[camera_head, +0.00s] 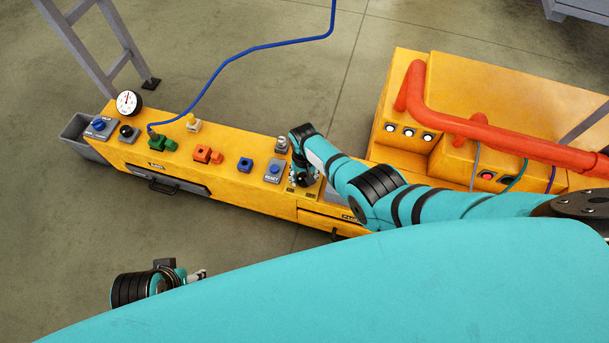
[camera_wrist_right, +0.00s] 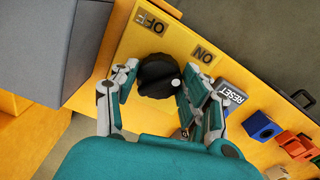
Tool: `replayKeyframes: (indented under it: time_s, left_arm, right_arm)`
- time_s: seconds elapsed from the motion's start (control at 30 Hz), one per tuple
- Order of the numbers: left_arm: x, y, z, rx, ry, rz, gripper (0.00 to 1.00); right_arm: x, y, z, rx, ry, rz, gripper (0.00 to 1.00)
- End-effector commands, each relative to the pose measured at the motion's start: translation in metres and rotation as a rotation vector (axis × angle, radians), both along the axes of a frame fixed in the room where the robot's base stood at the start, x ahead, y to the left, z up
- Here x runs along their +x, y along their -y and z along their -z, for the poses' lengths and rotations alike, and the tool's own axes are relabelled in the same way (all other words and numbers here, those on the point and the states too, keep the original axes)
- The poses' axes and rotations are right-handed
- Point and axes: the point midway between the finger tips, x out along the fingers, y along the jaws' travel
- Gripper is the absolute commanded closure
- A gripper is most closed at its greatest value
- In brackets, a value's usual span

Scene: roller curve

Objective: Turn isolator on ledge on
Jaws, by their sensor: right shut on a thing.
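The isolator is a black round knob (camera_wrist_right: 157,72) on the yellow ledge (camera_head: 232,188), seen in the right wrist view. A pale dot shows on its lower right side. An OFF plate (camera_wrist_right: 151,22) and an ON plate (camera_wrist_right: 204,54) lie beside it. My right gripper (camera_wrist_right: 158,84) has one finger on each side of the knob and is shut on it. In the head view my right gripper (camera_head: 303,177) is over the ledge's right part and mostly hides the knob. My left gripper (camera_head: 196,276) is low at the left, apart from the ledge; its fingers are too small to read.
A RESET button box (camera_head: 273,172), a blue block (camera_head: 245,165), an orange fitting (camera_head: 207,154), a green fitting (camera_head: 162,143) with a blue cable, and a gauge (camera_head: 129,103) line the ledge. A yellow cabinet with a red pipe (camera_head: 500,138) stands at right. Floor in front is clear.

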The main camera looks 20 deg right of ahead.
Motion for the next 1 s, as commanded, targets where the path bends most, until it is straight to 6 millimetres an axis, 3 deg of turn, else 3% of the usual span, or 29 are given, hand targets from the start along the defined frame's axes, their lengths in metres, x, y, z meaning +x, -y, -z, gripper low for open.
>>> replayKeyframes:
  time_s: [0.33, 0.83, 0.87, 1.0]
  left_arm:
    - [0.0006, 0.0003, 0.005, -0.001, -0.001, 0.0, 0.43]
    - [0.0001, 0.0003, 0.0071, 0.0, -0.005, 0.0, 0.43]
    - [0.0002, 0.0004, 0.0071, 0.0, -0.005, 0.0, 0.43]
    - [0.0008, 0.0004, 0.0068, 0.0, -0.004, 0.0, 0.43]
  right_arm:
    - [0.0004, -0.0008, -0.0001, 0.001, 0.001, 0.117, 0.86]
    - [0.0005, -0.0007, 0.0, 0.002, 0.001, 0.133, 0.86]
    - [0.0005, -0.0007, 0.0, 0.002, 0.001, 0.133, 0.5]
    - [0.0005, -0.0005, -0.0001, 0.001, 0.001, 0.132, 0.32]
